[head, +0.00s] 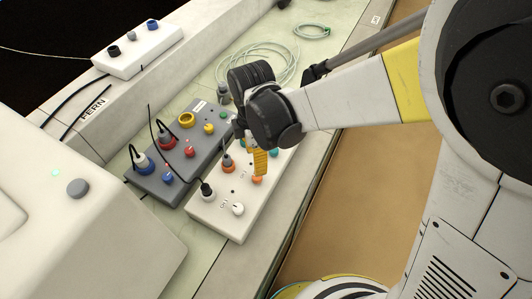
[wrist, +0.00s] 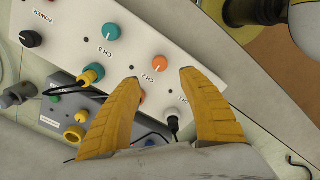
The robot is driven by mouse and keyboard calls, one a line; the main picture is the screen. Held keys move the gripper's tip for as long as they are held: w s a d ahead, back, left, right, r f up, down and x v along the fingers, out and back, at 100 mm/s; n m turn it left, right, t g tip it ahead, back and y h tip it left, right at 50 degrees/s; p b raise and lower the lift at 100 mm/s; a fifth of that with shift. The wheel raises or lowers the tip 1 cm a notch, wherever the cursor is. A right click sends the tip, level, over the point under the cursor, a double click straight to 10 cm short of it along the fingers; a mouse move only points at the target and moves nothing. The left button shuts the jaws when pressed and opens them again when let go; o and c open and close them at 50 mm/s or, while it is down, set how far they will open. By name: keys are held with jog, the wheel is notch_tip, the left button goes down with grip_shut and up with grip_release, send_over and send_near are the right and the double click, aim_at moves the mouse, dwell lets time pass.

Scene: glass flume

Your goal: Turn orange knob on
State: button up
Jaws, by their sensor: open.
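The orange knob (head: 257,179) sits on the top of a white control box (head: 224,217), just below my gripper's fingertips in the head view. In the wrist view the orange knob (wrist: 160,63) lies between and slightly beyond the two yellow fingertips. My gripper (wrist: 159,78) is open, with nothing between its fingers. It also shows in the head view (head: 259,168), pointing down over the box. I see no contact with the knob. Which way the knob is turned is too small to tell.
A teal knob (wrist: 112,32) and a black knob (wrist: 31,39) share the box. A white knob (head: 238,208) and cabled plugs (head: 207,190) stand close by. A grey box (head: 148,182) with coloured knobs lies left. A coiled hose (head: 270,62) lies behind.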

aim_at(257, 178)
notch_tip(257, 178, down, 10)
jog(key=b, duration=0.3)
jog(key=shift+b, duration=0.4)
jog(key=shift+r, duration=0.1)
jog(key=shift+c, duration=0.3)
grip_shut()
